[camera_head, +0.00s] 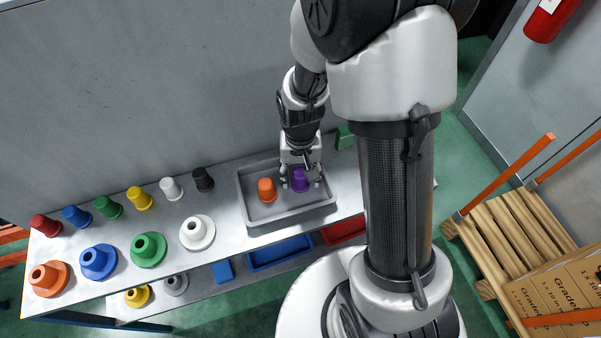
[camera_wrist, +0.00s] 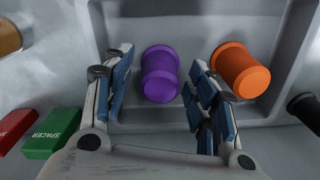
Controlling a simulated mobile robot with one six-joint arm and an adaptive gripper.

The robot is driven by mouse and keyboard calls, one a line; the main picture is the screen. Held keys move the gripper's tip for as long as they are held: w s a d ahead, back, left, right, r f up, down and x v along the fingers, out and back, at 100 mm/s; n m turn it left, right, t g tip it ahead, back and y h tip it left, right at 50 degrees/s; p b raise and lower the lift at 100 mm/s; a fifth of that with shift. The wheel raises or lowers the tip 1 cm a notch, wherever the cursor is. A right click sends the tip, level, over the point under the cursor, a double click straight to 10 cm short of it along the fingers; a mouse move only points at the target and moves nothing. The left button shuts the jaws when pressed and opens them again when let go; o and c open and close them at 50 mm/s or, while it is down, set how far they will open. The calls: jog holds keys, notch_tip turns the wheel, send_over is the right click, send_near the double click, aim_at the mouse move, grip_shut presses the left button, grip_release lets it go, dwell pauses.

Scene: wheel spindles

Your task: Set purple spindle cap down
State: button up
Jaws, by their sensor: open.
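The purple spindle cap (camera_head: 300,180) stands in the grey tray (camera_head: 290,214) on the table, to the right of an orange cap (camera_head: 266,190). My gripper (camera_head: 301,184) is over the tray with its fingers on either side of the purple cap. In the wrist view the purple cap (camera_wrist: 160,74) lies between the two open fingers (camera_wrist: 160,84), with a gap showing on both sides. The orange cap (camera_wrist: 241,70) is just beyond the finger on the right in that view. The purple cap's base is partly hard to make out.
A row of caps, including a black one (camera_head: 203,179) and a white one (camera_head: 171,188), stands left of the tray. Larger flanged spindles, such as a white one (camera_head: 197,232), stand in front. A green spacer box (camera_wrist: 52,132) and a red one (camera_wrist: 14,128) lie outside the tray.

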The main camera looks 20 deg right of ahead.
notch_tip(320, 180, up, 12)
jog(key=p, duration=0.4)
notch_tip(320, 180, up, 10)
jog(key=n+t, duration=0.1)
jog(key=t, duration=0.1)
send_over(300, 173)
jog(key=s, duration=0.5)
jog(key=s+r+n+t, duration=0.2)
jog(key=s+r, duration=0.5)
jog(key=s, duration=0.3)
jog(key=shift+t, duration=0.3)
jog(key=shift+a, duration=0.1)
jog(key=shift+c, duration=0.3)
